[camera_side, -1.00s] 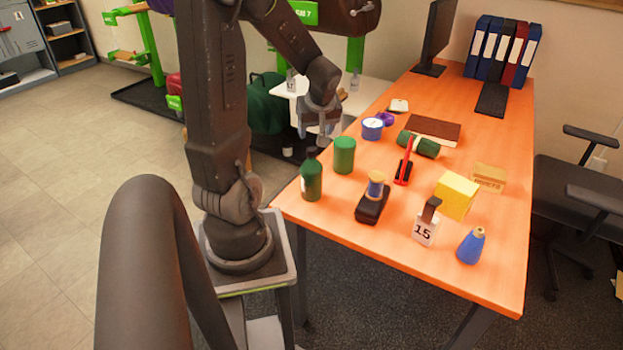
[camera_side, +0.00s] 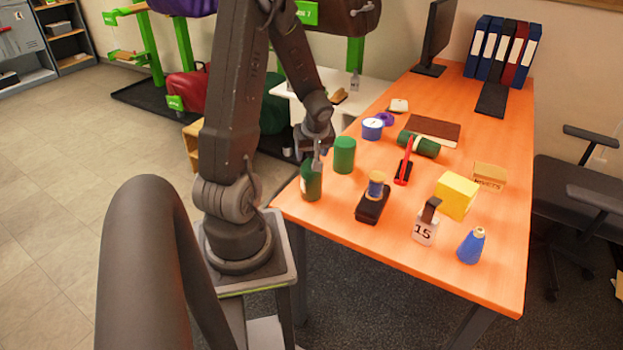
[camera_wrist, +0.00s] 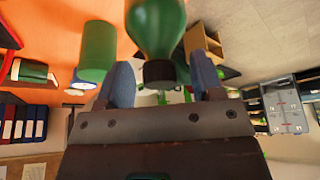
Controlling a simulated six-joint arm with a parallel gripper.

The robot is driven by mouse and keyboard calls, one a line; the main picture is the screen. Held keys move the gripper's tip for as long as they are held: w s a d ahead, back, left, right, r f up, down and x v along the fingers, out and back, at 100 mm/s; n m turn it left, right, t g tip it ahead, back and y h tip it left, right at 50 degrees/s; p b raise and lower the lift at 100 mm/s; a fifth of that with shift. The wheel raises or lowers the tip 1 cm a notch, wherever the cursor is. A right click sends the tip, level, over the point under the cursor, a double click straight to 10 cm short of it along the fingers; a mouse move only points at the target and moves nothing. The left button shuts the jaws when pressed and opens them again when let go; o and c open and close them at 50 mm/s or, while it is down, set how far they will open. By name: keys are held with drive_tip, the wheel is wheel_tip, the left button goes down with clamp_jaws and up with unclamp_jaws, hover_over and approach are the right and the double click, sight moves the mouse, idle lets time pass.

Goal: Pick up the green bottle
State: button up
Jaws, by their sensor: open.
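The green bottle (camera_side: 312,184) stands upright at the near left corner of the orange table. My gripper (camera_side: 316,158) is at the height of its neck and partly hides its top. In the wrist view, which is upside down, the green bottle (camera_wrist: 156,28) hangs from the top edge, its dark cap between the two spread fingers of my gripper (camera_wrist: 162,76). The jaws are open, with a gap showing on both sides of the neck. Only the upper part of the bottle shows there.
A green cylinder (camera_side: 344,155) stands close right of the bottle. A black box with a blue and yellow spool (camera_side: 375,188) lies farther right.

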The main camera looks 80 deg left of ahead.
drive_tip(key=shift+c, duration=0.2)
clamp_jaws()
idle(0.4)
